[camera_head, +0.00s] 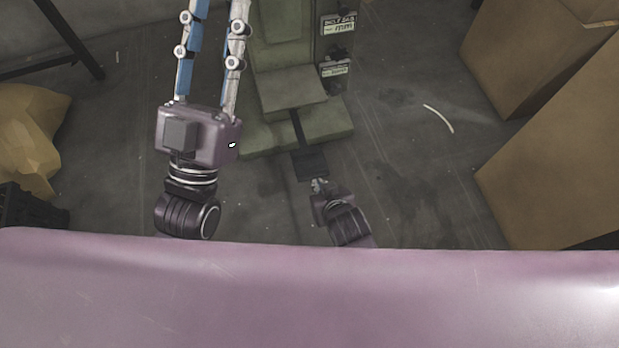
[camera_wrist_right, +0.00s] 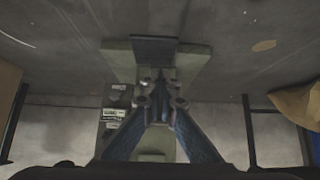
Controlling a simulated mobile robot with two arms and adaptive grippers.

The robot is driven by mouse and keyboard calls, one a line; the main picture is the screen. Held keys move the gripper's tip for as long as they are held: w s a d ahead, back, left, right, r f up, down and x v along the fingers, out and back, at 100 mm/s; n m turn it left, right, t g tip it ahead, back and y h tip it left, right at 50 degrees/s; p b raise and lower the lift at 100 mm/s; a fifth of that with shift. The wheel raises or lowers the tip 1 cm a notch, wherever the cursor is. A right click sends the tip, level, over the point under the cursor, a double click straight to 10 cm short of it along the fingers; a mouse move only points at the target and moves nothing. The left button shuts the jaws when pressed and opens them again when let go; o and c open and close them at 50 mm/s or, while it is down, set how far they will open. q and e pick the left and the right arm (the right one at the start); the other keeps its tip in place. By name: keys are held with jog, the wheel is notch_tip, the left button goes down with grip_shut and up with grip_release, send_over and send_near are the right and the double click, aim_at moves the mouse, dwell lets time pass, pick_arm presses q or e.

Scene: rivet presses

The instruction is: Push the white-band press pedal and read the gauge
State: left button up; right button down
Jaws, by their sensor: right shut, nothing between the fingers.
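The green press (camera_head: 290,85) stands ahead of me on the floor, its top cut off. Its dark pedal plate (camera_head: 310,162) sticks out at the front on a narrow arm. My right gripper (camera_head: 318,185) is at the pedal's near edge, small and partly hidden by its own wrist. The right wrist view shows its fingers (camera_wrist_right: 158,88) together and empty, just by the dark pedal (camera_wrist_right: 153,48); I cannot tell whether they touch. My left gripper (camera_head: 216,15) is raised at the left, fingers apart, tips out of frame. No white band or gauge is visible.
Small label plates (camera_head: 337,23) are on the press's side. Large cardboard boxes (camera_head: 555,150) stand at the right. A yellowish crumpled object (camera_head: 28,135) lies at the left beside a dark crate (camera_head: 28,212). The floor between press and boxes is mostly clear.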

pick_arm(q)
jog(key=shift+s+a+r+h, duration=0.1)
jog(key=shift+s+r+h, duration=0.2)
jog(key=shift+r, duration=0.1)
pick_arm(e)
jog(key=shift+w+a+r, duration=0.1)
jog(key=shift+w, duration=0.05)
